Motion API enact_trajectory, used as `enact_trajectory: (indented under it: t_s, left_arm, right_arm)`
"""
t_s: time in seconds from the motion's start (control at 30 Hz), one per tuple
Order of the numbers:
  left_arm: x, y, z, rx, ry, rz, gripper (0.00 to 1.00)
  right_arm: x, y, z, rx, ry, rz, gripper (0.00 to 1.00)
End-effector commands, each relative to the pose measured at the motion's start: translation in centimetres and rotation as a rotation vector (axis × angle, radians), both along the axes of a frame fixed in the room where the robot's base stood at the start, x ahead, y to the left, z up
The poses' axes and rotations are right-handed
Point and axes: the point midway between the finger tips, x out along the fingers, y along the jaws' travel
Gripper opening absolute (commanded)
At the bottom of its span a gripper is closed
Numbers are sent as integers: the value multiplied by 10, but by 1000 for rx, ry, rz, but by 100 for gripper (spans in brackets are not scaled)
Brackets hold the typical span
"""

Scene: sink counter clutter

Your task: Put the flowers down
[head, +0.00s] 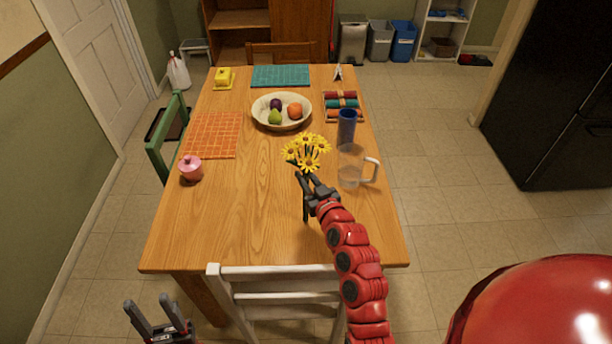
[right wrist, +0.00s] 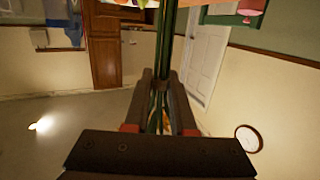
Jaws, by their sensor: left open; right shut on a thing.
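The yellow flowers (head: 306,152) are a small bunch with green stems, held over the near middle of the wooden table (head: 250,215). My right gripper (head: 312,190) is shut on their stems. In the right wrist view the green stems (right wrist: 167,50) run between the fingers of my right gripper (right wrist: 163,85); the blossoms are mostly out of that view. I cannot tell whether the stem ends touch the table. My left gripper (head: 157,318) is open and empty, low at the left in front of the table, near the white chair (head: 285,285).
A clear pitcher (head: 351,168) and a blue tumbler (head: 346,127) stand just right of the flowers. A fruit bowl (head: 262,118) is behind them. The table's near left part is clear.

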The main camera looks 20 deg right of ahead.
Motion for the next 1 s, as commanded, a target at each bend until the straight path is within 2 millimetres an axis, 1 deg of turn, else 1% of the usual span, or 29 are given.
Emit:
enact_trajectory:
  t_s: [0.13,0.17,0.3,0.33,0.6,0.7,0.77,0.87,1.0]
  left_arm:
    - [0,0,-5,0,0,0,50]
    - [0,0,-4,0,0,0,50]
    - [0,0,-3,0,0,0,50]
    - [0,0,-3,0,0,0,50]
    - [0,0,-3,0,0,0,50]
    - [0,0,3,0,0,0,50]
    - [0,0,-3,0,0,0,50]
    - [0,0,-8,0,0,0,50]
    - [0,0,-18,0,0,0,50]
  right_arm:
    - [0,0,-4,0,0,0,0]
    - [0,0,-4,0,0,0,25]
    - [0,0,-2,0,0,0,50]
    - [0,0,-2,0,0,0,53]
    - [0,0,-2,1,0,0,53]
    - [0,0,3,1,0,0,53]
    - [-6,-1,-1,0,0,-1,53]
    - [-20,-3,-1,0,-1,-3,53]
    - [-48,-7,1,1,0,-3,53]
